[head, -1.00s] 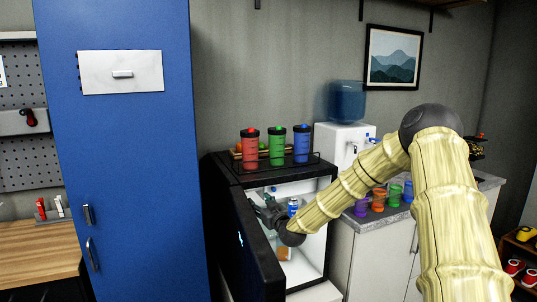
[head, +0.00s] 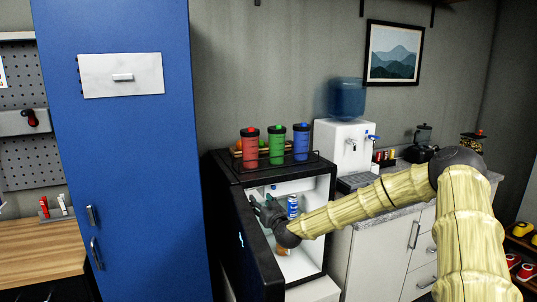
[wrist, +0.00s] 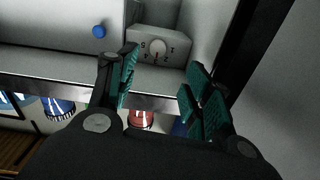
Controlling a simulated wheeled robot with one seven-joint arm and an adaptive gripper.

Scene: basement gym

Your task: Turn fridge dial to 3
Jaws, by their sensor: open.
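The small black fridge (head: 285,170) stands with its door (head: 256,250) swung open and its white inside showing. My gripper (head: 262,208) is inside the opening in the head view. In the wrist view my gripper (wrist: 163,85) is open, its two teal-padded fingers apart with nothing between them. In the head view I cannot make out the dial.
A blue round spot (wrist: 98,31) shows left of the dial. A blue-and-white can (head: 292,206) stands in the fridge beside my gripper. Red, green and blue tumblers (head: 277,145) stand on the fridge top. A blue cabinet (head: 125,170) is left; a water dispenser (head: 340,145) is right.

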